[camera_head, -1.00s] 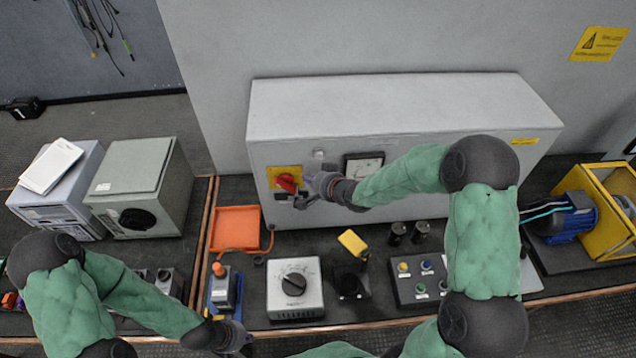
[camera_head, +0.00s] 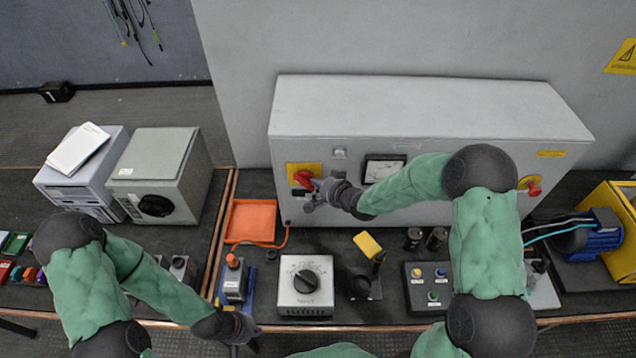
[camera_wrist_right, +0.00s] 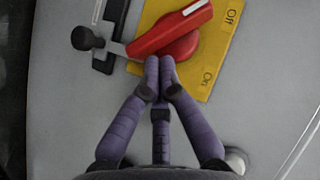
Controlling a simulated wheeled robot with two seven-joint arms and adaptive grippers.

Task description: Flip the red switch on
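The red switch (camera_head: 303,178) is a rotary handle on a yellow plate (camera_wrist_right: 211,55) at the cabinet's left front. In the right wrist view, the handle (camera_wrist_right: 172,30) lies diagonally; its white-marked end points upper right, nearer the "Off" label than "On". My right gripper (camera_head: 311,200) is at the switch's lower right in the head view. In the wrist view its fingertips (camera_wrist_right: 159,64) are together with nothing visible between them, just below the handle; whether they touch it is unclear. My left gripper (camera_head: 246,338) is low at the table's front edge, its fingers too small to read.
A black lever (camera_wrist_right: 88,39) sits beside the switch. The grey cabinet (camera_head: 420,105) also carries a meter (camera_head: 383,168) and a second red knob (camera_head: 532,187). An orange tray (camera_head: 252,221), a grey dial box (camera_head: 304,285) and a button box (camera_head: 431,286) stand in front.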

